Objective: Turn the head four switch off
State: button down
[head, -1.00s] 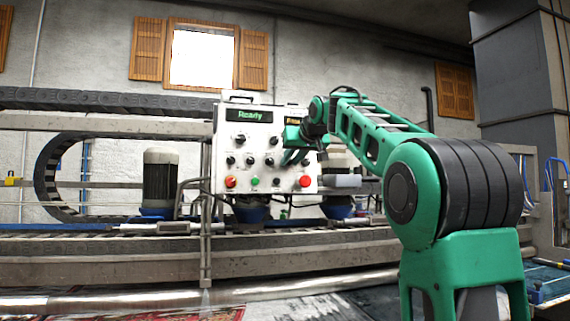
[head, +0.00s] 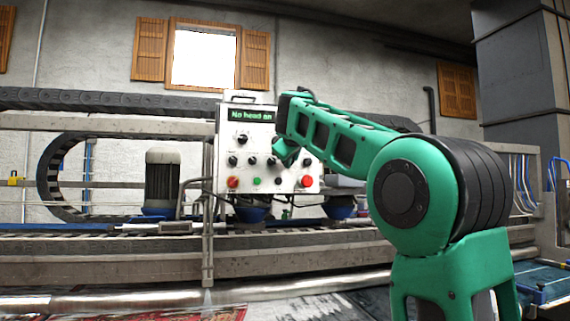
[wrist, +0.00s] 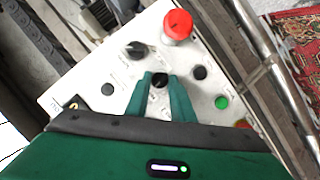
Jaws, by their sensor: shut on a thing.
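The white control panel (head: 219,140) stands ahead of me, with a display (head: 251,115) reading "No head on". It carries several black knobs and coloured buttons. In the wrist view my gripper (wrist: 160,80) is shut on a small black knob (wrist: 159,80), one fingertip on each side. The labels are too small to read, so I cannot confirm this knob as the head four switch. In the head view my gripper (head: 285,154) covers this spot on the panel. Another black knob (wrist: 136,49) sits beside the held one, towards the red stop button (wrist: 178,25).
The red stop button (head: 305,181) juts out at the panel's lower right. A green button (head: 256,181) and a red button (head: 233,182) share its row. A metal rail post (head: 207,230) stands by the panel's left edge. A patterned rug (wrist: 297,50) lies below.

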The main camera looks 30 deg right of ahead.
jog(key=shift+w+a+f+n+t+h, duration=0.15)
jog(key=shift+n+h, duration=0.3)
jog(key=shift+n, duration=0.5)
jog(key=shift+a+n+t+h, duration=0.1)
jog(key=shift+a+n+h, duration=0.1)
jog(key=shift+n+h, duration=0.5)
jog(key=shift+w+a+f+n+t+h, duration=0.15)
jog(key=shift+n+h, duration=0.1)
jog(key=shift+n, duration=0.9)
jog(key=c, duration=1.6)
grip_release()
jog(key=shift+o, duration=0.2)
jog(key=v, duration=1)
jog(key=shift+s+a, duration=0.15)
jog(key=shift+s, duration=0.15)
jog(key=shift+f, duration=0.1)
